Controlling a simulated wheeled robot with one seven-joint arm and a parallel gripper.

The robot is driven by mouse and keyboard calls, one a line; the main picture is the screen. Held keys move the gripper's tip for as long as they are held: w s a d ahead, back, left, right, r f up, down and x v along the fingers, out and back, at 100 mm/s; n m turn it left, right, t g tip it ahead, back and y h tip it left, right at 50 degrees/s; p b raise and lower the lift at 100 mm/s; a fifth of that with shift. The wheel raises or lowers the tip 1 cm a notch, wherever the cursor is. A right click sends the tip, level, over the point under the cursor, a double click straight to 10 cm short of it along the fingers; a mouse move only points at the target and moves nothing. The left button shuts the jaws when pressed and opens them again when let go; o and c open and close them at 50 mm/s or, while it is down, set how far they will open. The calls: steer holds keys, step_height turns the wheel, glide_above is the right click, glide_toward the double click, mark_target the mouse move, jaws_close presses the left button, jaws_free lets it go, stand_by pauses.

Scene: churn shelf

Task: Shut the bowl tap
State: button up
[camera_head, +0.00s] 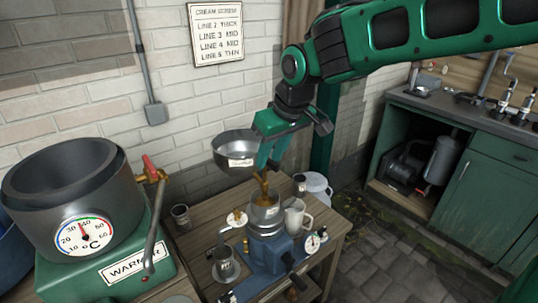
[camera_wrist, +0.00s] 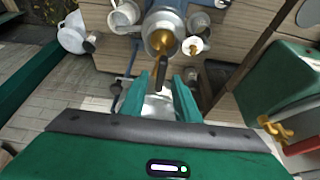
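The grey metal bowl (camera_head: 235,147) with a paper label is beside the brick wall, just left of my gripper (camera_head: 268,163). A brass tap (camera_head: 264,188) shows below my fingers, above a silver cup on the blue machine. The wrist view also shows brass (camera_wrist: 160,41) beyond the fingers. A narrow dark lever (camera_wrist: 161,72) lies in line with the gap between my two green fingers (camera_wrist: 155,85). The fingers are apart, with space on both sides of the lever. I cannot tell whether they touch it. The tap's join to the bowl is hidden.
The blue machine (camera_head: 268,250) stands on a wooden table with a pitcher (camera_head: 296,216) and mugs close by. At left, the green warmer (camera_head: 110,275) carries a large pot and a red-handled brass tap (camera_head: 152,170). A green cabinet (camera_head: 485,190) stands at right.

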jaws_close()
steer(key=shift+a, duration=0.1)
steer(key=shift+w+n, duration=0.1)
steer(key=shift+n, duration=0.2)
steer(key=shift+w+d+n+y, duration=0.1)
steer(key=shift+d+n+y, duration=0.2)
steer(key=shift+n, duration=0.2)
steer(key=w+n+g, duration=0.1)
steer(key=n+g, duration=0.1)
steer(key=n, duration=0.3)
steer(key=w+n+g, duration=0.1)
steer(key=n+g, duration=0.1)
steer(key=n, duration=0.3)
steer(key=w+n+g, duration=0.1)
steer(key=n+g, duration=0.1)
steer(key=n, duration=0.4)
steer(key=shift+w+d+r+y, duration=0.1)
steer(key=shift+w+d+y, duration=0.05)
steer(key=shift+y, duration=0.25)
steer(key=shift+n, duration=0.3)
